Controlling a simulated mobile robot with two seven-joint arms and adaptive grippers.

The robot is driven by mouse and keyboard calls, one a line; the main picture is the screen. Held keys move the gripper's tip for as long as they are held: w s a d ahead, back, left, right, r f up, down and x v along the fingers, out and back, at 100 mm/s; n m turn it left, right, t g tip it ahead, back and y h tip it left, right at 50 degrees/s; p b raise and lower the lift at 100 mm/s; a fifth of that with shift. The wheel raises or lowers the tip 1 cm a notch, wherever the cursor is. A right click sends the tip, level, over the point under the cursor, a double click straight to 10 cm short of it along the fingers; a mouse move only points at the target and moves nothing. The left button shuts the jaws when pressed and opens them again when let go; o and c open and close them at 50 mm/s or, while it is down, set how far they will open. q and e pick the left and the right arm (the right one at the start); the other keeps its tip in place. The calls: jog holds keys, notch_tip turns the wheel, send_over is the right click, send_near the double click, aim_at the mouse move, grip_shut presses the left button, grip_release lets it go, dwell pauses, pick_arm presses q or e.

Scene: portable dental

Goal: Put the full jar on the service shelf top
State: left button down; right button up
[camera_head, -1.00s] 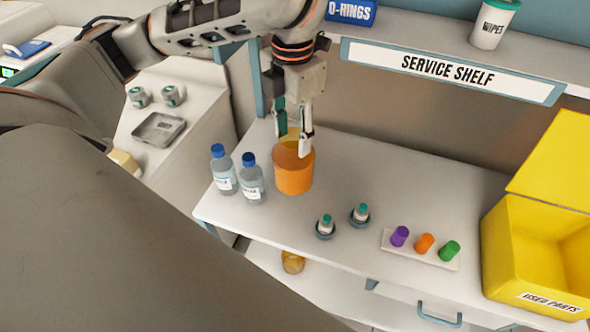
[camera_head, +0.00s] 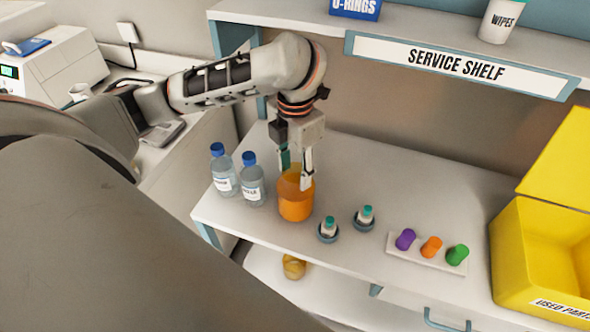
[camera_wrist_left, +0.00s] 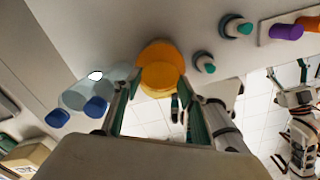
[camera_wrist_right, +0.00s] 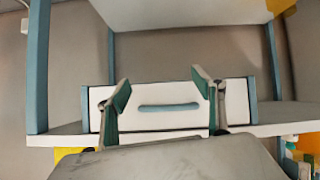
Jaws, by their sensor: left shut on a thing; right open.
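An orange jar (camera_head: 296,205) is between the fingers of my left gripper (camera_head: 295,176), which is shut on its upper part. The jar is upright over the white top (camera_head: 400,165) under the upper shelf, right of two bottles. I cannot tell whether its base touches. In the left wrist view the orange jar (camera_wrist_left: 160,72) shows beyond the fingertips. The upper shelf (camera_head: 425,27) has a SERVICE SHELF sign (camera_head: 455,62). A smaller amber jar (camera_head: 293,266) sits on the lower level. My right gripper (camera_wrist_right: 162,95) is open and empty, facing a drawer front with a blue handle.
Two blue-capped bottles (camera_head: 224,172) (camera_head: 252,180) stand close left of the jar. Two small vials (camera_head: 328,228) (camera_head: 364,217) in round holders are right of it. A strip of coloured caps (camera_head: 430,249) and a yellow bin (camera_head: 525,240) stand farther right. The back of the top is clear.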

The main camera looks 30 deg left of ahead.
pick_arm(q)
jog(key=c, duration=1.2)
grip_release()
pick_arm(e)
jog(key=shift+s+f, duration=0.1)
pick_arm(q)
notch_tip(320, 180, up, 12)
jog(key=p, duration=0.3)
pick_arm(e)
jog(key=shift+s+d+r+g+h, duration=0.2)
jog(key=shift+s+d, duration=0.1)
jog(key=shift+d, duration=0.2)
jog(key=shift+s+d+r+g+h, duration=0.1)
jog(key=shift+s+d+h, duration=0.15)
jog(key=shift+d, duration=0.25)
pick_arm(q)
jog(key=shift+s, duration=0.15)
